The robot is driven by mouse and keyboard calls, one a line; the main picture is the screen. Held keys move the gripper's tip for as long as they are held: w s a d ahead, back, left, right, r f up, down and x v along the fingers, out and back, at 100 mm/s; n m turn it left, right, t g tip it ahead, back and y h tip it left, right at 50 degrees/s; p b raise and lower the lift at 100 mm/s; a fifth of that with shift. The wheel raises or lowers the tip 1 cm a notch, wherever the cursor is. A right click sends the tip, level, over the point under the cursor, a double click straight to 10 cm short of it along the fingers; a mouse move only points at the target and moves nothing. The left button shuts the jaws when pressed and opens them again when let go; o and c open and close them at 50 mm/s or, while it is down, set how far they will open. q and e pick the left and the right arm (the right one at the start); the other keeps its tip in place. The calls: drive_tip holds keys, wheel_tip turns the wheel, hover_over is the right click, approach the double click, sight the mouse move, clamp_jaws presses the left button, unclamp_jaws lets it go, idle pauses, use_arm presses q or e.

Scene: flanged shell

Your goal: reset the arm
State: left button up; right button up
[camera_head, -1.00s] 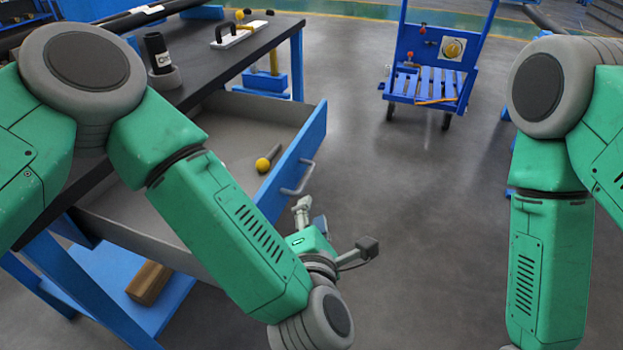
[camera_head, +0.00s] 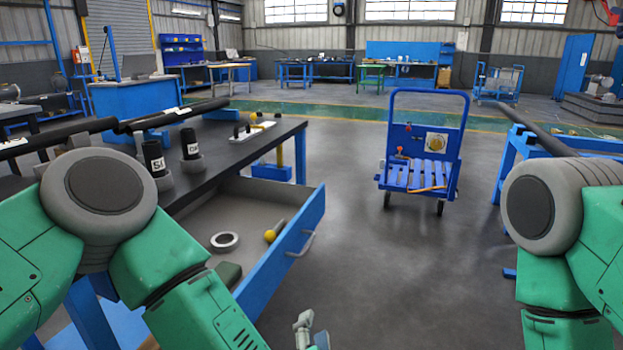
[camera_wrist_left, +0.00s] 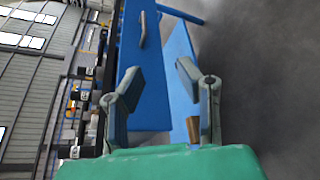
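My left arm (camera_head: 200,306) comes in from the left and crosses in front of the open drawer. The fingertips of my left gripper (camera_head: 311,335) show at the bottom edge of the head view, near the drawer front; the rest is cut off. In the left wrist view, my left gripper (camera_wrist_left: 157,78) has its two fingers spread apart with nothing between them. My right arm (camera_head: 565,265) hangs at the right edge, and its gripper is below the picture.
The open drawer (camera_head: 300,238) juts from the dark workbench (camera_head: 222,140) and holds a grey ring (camera_head: 224,241) and a yellow-ended tool (camera_head: 271,236). A blue cart (camera_head: 425,160) stands ahead. A blue stand (camera_head: 510,160) is at right. The floor between is clear.

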use_arm(q)
drive_tip(key=s+a+f+m+g+h+p, duration=0.2)
drive_tip(key=s+a+f+m+g+p, duration=0.2)
drive_tip(key=s+a+f+m+g, duration=0.65)
drive_tip(key=s+a+f+m+g+y+p, duration=0.1)
drive_tip(key=s+a+f+m+g, duration=0.1)
drive_tip(key=s+a+m, duration=0.5)
drive_tip(key=s+a+f+m+g+y+p, duration=0.1)
drive_tip(key=s+a+f+m+g, duration=0.1)
drive_tip(key=s+a+m, duration=0.5)
drive_tip(key=a+f, duration=0.1)
drive_tip(key=a, duration=0.3)
drive_tip(key=shift+a+f, duration=0.2)
drive_tip(key=shift+f, duration=0.2)
use_arm(e)
wheel_tip(320, 180, up, 6)
drive_tip(key=shift+s+a, duration=0.15)
drive_tip(key=shift+s, duration=0.05)
use_arm(q)
drive_tip(key=shift+s+g, duration=0.1)
drive_tip(key=shift+g, duration=0.15)
